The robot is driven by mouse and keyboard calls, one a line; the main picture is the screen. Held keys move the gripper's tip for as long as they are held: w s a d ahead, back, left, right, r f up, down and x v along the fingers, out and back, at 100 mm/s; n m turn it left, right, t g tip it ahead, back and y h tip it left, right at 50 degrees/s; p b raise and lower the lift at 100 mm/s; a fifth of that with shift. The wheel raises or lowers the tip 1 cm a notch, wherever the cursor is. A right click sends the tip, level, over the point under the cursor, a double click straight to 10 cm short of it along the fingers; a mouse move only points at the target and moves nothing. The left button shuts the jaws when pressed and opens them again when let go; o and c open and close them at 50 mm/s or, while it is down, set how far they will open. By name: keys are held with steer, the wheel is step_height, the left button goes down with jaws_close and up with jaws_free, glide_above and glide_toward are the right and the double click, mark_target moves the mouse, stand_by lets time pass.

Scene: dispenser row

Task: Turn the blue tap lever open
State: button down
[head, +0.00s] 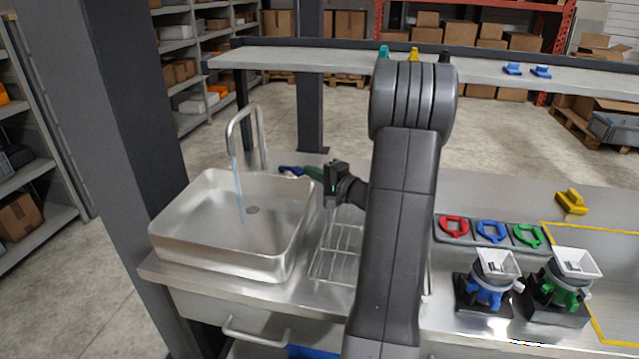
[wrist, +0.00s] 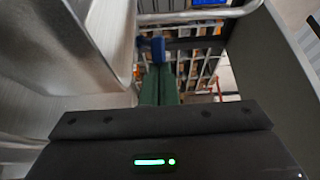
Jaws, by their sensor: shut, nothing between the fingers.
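The blue tap lever (head: 289,170) shows behind the back right rim of the sink in the head view, close to the silver spout (head: 240,125). A pale blue stream of water runs from the spout into the steel sink (head: 205,215). My gripper (head: 309,172) has green fingers, shut and empty, pointing left at the lever. In the wrist view, my fingertips (wrist: 160,70) are together, with the blue lever (wrist: 156,47) just beyond them. I cannot tell whether they touch it.
A wire rack (head: 338,250) stands right of the sink, below my gripper. A shelf (head: 320,62) spans the back above the counter. Red, blue and green rings in a tray (head: 490,233) and two dispensers (head: 487,285) are at the right. A yellow object (head: 571,201) lies behind them.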

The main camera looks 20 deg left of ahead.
mark_target(300, 175)
steer(key=shift+s+a+f+m+t+b, duration=0.2)
steer(key=shift+s+f+m+t+b, duration=0.15)
steer(key=shift+s+t+b, duration=0.2)
steer(key=s+b, duration=0.1)
steer(key=b, duration=0.1)
steer(key=a+b, duration=0.1)
steer(key=b, duration=0.1)
steer(key=shift+s+a+r, duration=0.2)
steer(key=shift+s+r, duration=0.05)
steer(key=shift+s, duration=0.15)
steer(key=shift+r, duration=0.1)
steer(key=shift+b, duration=0.35)
